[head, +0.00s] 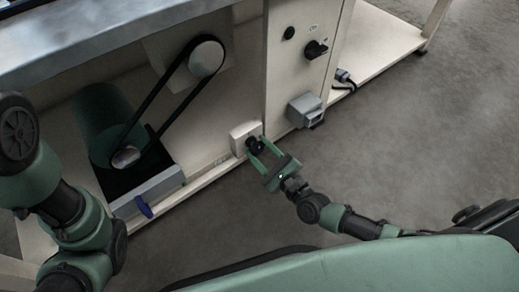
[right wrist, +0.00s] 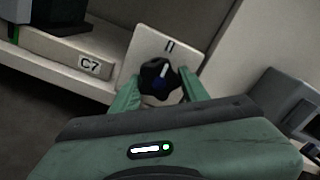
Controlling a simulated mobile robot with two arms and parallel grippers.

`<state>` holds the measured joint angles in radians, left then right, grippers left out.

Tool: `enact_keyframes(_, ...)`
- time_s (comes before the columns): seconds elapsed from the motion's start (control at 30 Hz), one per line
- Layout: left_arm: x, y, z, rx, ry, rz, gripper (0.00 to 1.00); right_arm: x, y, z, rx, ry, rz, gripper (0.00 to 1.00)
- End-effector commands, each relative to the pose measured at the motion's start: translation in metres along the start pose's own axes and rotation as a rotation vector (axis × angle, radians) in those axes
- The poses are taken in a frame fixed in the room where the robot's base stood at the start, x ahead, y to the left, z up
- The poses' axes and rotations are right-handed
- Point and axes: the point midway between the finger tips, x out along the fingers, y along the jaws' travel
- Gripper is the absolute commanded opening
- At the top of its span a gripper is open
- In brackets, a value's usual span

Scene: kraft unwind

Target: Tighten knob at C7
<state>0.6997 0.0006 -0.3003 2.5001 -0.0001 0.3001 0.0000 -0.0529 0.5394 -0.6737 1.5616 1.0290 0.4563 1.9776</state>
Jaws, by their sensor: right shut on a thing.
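The black knob (right wrist: 160,80) has a lobed rim and a blue centre with a white pointer line. It sits on a cream plate (right wrist: 168,48) with a dark double mark above it. A C7 label (right wrist: 89,65) is on the ledge to its left. My right gripper (right wrist: 158,96) has its green fingers on both sides of the knob, shut on it. In the head view the knob (head: 255,145) is partly hidden by my right gripper (head: 259,151). My left arm shows at the left edge; its gripper is not visible.
A belt drive (head: 168,95) with a motor is on the machine to the left. A blue handle (head: 144,207) sticks out below it. A grey box (head: 305,109) and a black switch (head: 316,49) are on the panel to the right. The floor in front is clear.

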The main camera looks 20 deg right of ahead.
Motion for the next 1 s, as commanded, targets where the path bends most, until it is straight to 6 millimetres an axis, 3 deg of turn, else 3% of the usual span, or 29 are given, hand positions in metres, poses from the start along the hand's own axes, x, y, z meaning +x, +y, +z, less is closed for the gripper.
enact_keyframes(0.37,0.0,0.0,0.0,0.0,0.0,0.0,0.38,-0.003,0.004,-0.003,0.004,0.008,0.008,0.04)
enact_keyframes(0.4,0.0,0.0,0.0,0.0,0.0,0.0,0.38,-0.003,0.004,-0.003,0.003,0.008,0.008,0.56)
enact_keyframes(0.47,0.0,0.0,0.0,0.0,0.0,0.0,0.38,-0.003,0.004,-0.003,0.003,0.007,0.008,0.67)
enact_keyframes(0.77,0.001,0.0,0.0,0.0,0.0,0.0,0.38,-0.002,0.001,-0.001,0.002,0.003,0.003,0.67)
enact_keyframes(1.0,0.015,-0.003,0.005,0.0,0.0,0.0,0.38,-0.032,0.0,0.001,0.0,0.006,0.006,0.67)
